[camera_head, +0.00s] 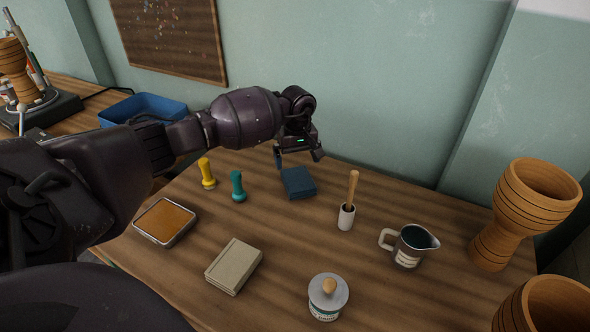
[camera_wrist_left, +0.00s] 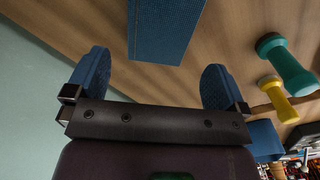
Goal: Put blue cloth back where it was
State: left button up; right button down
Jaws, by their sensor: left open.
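The blue cloth (camera_head: 298,183) is a folded dark blue block lying flat on the wooden table, near its back edge. It also shows at the top of the left wrist view (camera_wrist_left: 160,30), ahead of the fingers and between their lines. My left gripper (camera_head: 299,158) is above and just behind the cloth, with its fingers apart. In the left wrist view the open left gripper (camera_wrist_left: 158,85) has nothing between its blue fingertips, and a gap separates it from the cloth. My right gripper is not in view.
Yellow (camera_head: 207,173) and teal (camera_head: 238,186) stamp-like handles stand left of the cloth. A white holder with a wooden handle (camera_head: 346,216) stands to its right, near a jug (camera_head: 409,245). An orange pad (camera_head: 165,221), beige block (camera_head: 234,265) and lidded jar (camera_head: 327,296) are nearer. Goblet drums (camera_head: 524,210) stand right.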

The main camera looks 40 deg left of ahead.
aim_at(297, 176)
pick_arm(q)
notch_tip(297, 176, up, 5)
jog(key=shift+r+p, duration=0.15)
jog(key=shift+p, duration=0.2)
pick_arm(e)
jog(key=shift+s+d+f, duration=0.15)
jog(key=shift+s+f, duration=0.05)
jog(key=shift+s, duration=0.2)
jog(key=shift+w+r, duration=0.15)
